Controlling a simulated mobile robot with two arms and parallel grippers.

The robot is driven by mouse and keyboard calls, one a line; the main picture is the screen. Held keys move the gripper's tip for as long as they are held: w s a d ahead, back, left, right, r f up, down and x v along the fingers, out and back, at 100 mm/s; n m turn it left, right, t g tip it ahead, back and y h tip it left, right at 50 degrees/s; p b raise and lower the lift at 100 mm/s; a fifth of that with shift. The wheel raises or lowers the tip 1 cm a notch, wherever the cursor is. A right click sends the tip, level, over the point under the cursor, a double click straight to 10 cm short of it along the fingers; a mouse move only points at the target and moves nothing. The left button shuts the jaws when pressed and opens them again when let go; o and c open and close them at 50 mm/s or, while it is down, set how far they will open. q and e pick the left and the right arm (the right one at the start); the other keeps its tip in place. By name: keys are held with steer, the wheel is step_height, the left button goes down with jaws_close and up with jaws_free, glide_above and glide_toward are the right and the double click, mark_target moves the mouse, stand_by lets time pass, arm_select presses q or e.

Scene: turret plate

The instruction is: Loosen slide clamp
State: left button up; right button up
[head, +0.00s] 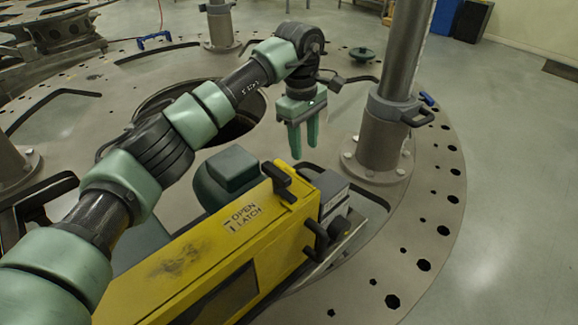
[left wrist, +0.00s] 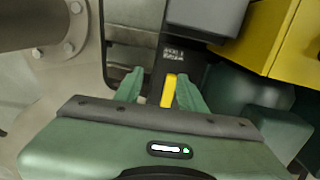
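In the left wrist view a short yellow handle (left wrist: 169,90) shows at the end of a dark bar (left wrist: 178,60) with small, unreadable white lettering. I cannot tell for certain whether this is the slide clamp. My left gripper (head: 304,146) points down, open and empty, beyond the yellow box and left of the steel post in the head view. In the left wrist view its two green fingertips (left wrist: 157,82) appear on either side of the yellow handle. How far they are above it is unclear. My right gripper is out of view.
A yellow box (head: 185,262) marked "OPEN LATCH" has a black lever (head: 279,181) on top and a black handle (head: 315,240) on its end. A thick steel post (head: 385,130) with a dark handled collar (head: 396,108) stands right of my gripper. The plate (head: 440,200) has several holes.

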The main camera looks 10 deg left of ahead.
arm_select(q)
steer(key=a, duration=0.1)
steer(key=s+a, duration=0.1)
steer(key=a, duration=0.1)
steer(key=shift+s+y, duration=0.15)
steer(key=shift+y, duration=0.25)
steer(key=f, duration=0.2)
steer(key=f+p, duration=0.1)
steer(key=f, duration=0.1)
steer(key=f+p, duration=0.1)
steer(key=f, duration=0.1)
steer(key=shift+w+d+f, duration=0.1)
steer(key=shift+w+d, duration=0.15)
steer(key=shift+s+a+f+p, duration=0.1)
steer(key=shift+f+p, duration=0.2)
steer(key=shift+f, duration=0.3)
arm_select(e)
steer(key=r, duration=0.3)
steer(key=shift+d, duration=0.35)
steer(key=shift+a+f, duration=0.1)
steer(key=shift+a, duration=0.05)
arm_select(q)
jaws_close()
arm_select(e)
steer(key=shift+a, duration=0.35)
